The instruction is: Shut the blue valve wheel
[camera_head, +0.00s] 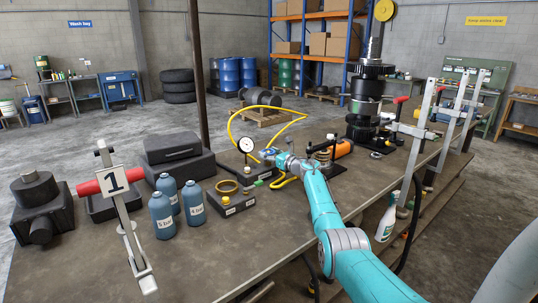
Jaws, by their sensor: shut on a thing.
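My teal arm reaches in from the lower right to the middle of the workbench. My gripper (268,158) is at its end, just right of the pressure gauge. A small blue part, which looks like the valve wheel (266,152), shows at the fingertips, and my gripper is shut on it. Most of the wheel is hidden by the gripper, so how far it is turned cannot be told. The round white-faced gauge (246,145) stands upright on its stem beside it. Its needle is too small to read.
A yellow hose (232,128) loops up behind my gripper. Blue bottles (163,215), a black block with a brass ring (230,200) and a clamp marked 1 (112,180) stand to the left.

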